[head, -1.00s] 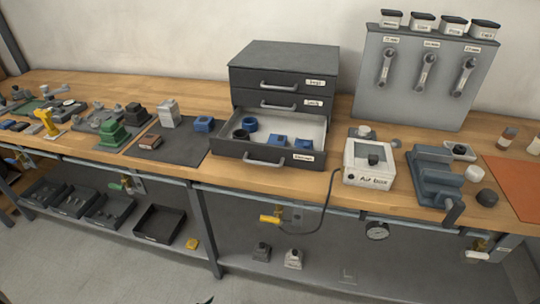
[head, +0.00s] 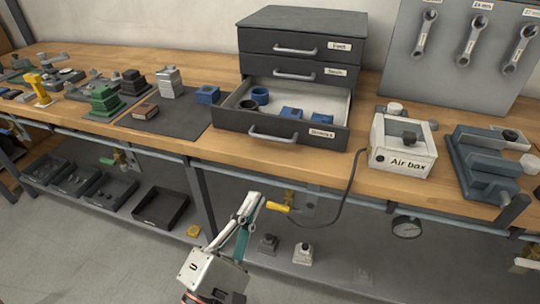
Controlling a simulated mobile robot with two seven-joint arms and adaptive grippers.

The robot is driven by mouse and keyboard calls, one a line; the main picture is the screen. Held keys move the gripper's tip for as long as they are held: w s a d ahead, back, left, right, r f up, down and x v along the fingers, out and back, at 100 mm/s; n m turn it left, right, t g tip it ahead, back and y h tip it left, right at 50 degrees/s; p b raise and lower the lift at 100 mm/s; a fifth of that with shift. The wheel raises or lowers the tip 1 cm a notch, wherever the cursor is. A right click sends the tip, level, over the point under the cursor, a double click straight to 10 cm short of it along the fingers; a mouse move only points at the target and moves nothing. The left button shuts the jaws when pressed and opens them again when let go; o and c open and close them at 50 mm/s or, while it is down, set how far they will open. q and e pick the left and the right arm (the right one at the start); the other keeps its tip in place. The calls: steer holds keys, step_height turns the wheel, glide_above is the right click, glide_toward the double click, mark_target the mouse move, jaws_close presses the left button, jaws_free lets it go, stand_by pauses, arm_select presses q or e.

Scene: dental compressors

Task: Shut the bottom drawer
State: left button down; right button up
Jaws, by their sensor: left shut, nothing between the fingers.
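The dark grey drawer cabinet (head: 296,29) stands on the wooden bench in the head view. Its bottom drawer (head: 325,137) is pulled out toward me, with a light grey handle (head: 273,137) on its front. Inside lie a blue ring, a dark ring and blue blocks (head: 291,113). The two drawers above are shut. My left gripper (head: 252,203) is shut and empty. It shows below the bench's front edge, lower than the drawer front and apart from it. My right gripper is not in view.
A white box labelled Air box (head: 402,146) stands right of the drawer, its dark hose hanging over the bench edge. A yellow-handled valve (head: 279,207) is close to my left gripper. A blue-grey vise (head: 482,160) stands further right. A dark mat (head: 167,118) lies left of the cabinet.

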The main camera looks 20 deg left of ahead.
arm_select(q)
steer(key=w+a+f+n+y+b, duration=0.2)
steer(key=n+y, duration=0.1)
steer(key=n, duration=1.1)
glide_toward(265, 157)
step_height(265, 157, up, 5)
steer(key=w, duration=0.3)
steer(key=shift+g+y, duration=0.3)
steer(key=shift+g, duration=0.1)
steer(key=w, duration=0.5)
steer(key=shift+w+d, duration=0.25)
steer(key=shift+w, duration=0.15)
steer(key=shift+w+r, duration=0.1)
steer(key=shift+w, duration=0.15)
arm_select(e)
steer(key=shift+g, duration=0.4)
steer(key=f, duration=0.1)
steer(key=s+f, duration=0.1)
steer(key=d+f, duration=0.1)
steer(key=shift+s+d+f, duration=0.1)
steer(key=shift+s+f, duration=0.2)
arm_select(q)
steer(key=shift+w, duration=0.1)
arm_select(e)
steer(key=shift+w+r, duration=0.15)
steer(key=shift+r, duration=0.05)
